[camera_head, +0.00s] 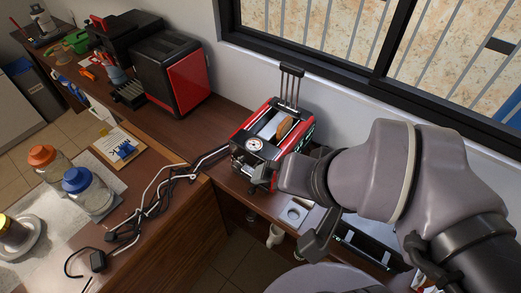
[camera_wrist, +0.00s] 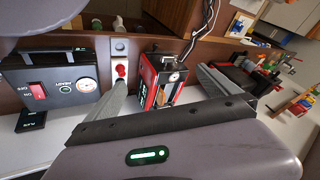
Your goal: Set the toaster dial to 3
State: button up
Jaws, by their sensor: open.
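The toaster (camera_head: 272,130) is red and black and stands by the window wall, with brown bread in its top slot. My gripper (camera_head: 262,177) is close to the toaster's near right side in the head view. In the wrist view its two fingers are apart and empty, with the toaster beyond and between them. I cannot tell whether a finger touches it.
A black box (camera_wrist: 50,82) with a red switch and a gauge stands left of the toaster in the wrist view. A larger red and black appliance (camera_head: 170,75) stands left of the toaster in the head view. Cables (camera_head: 165,180) and jars (camera_head: 87,190) lie on the left counter.

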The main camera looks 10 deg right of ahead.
aim_at(236, 166)
jog(key=i+j+u, duration=0.15)
jog(key=u, duration=0.25)
jog(key=i+j+u, duration=0.15)
jog(key=u, duration=0.3)
